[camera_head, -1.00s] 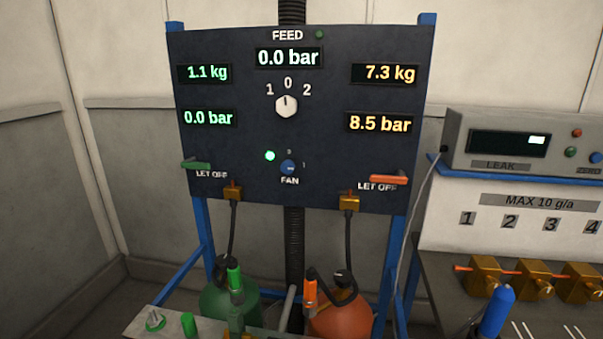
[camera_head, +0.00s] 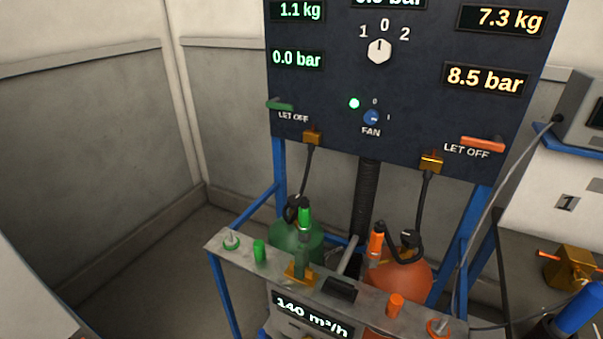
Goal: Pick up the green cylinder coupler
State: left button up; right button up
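A green coupler (camera_head: 305,217) with a grey lower end stands upright at the top of the green cylinder (camera_head: 298,240), and a black hose loops beside it. The cylinder stands behind a grey metal shelf (camera_head: 222,252) that hides its lower part. Neither of my grippers is in view.
An orange cylinder (camera_head: 400,283) with an orange coupler (camera_head: 376,240) stands right of the green one. Blue frame posts (camera_head: 278,165) and a dark panel (camera_head: 330,90) rise behind. A bench with a brass block (camera_head: 570,266) is at right. Floor at left is clear.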

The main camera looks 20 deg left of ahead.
aim_at(304, 225)
jog(key=z, duration=2.1)
jog(key=k, duration=0.6)
jog(key=u, duration=1.2)
